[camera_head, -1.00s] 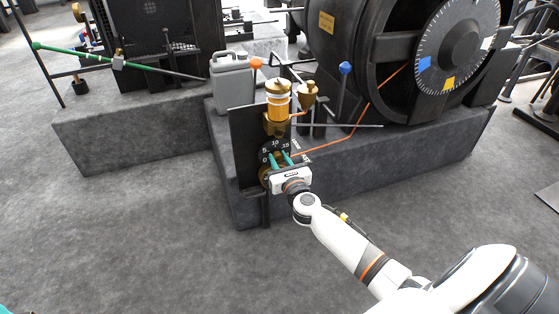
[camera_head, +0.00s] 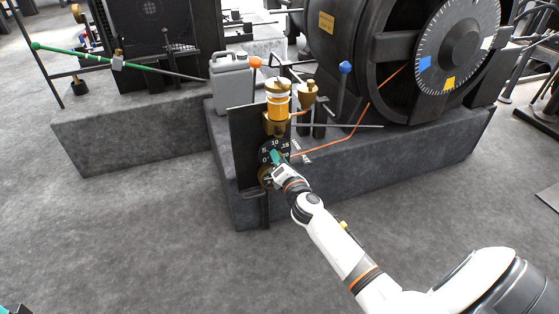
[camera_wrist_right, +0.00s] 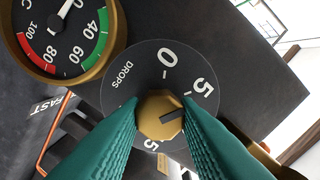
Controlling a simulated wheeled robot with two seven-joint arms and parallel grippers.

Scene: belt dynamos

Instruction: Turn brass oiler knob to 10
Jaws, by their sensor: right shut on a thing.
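The brass oiler knob (camera_wrist_right: 160,115) sits at the centre of a black dial marked DROPS (camera_wrist_right: 130,82). A dark pointer line on the knob points right and slightly up, below the 5. The 0 and 5 show clearly; the 10 is hidden behind a finger and the 15 is partly covered. In the head view the dial (camera_head: 264,147) is below the amber oiler glass (camera_head: 278,106). My right gripper (camera_head: 277,158) is shut on the knob, one teal finger on each side. A small teal tip at the bottom-left corner of the head view seems to be my left gripper (camera_head: 18,309).
A thermometer gauge (camera_wrist_right: 66,32) with a brass rim lies close to the dial. A brass cup (camera_head: 307,95), a blue-knobbed lever (camera_head: 345,70) and a grey canister (camera_head: 232,82) stand near the oiler. An orange line (camera_head: 335,146) runs to the large wheel. The floor in front is clear.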

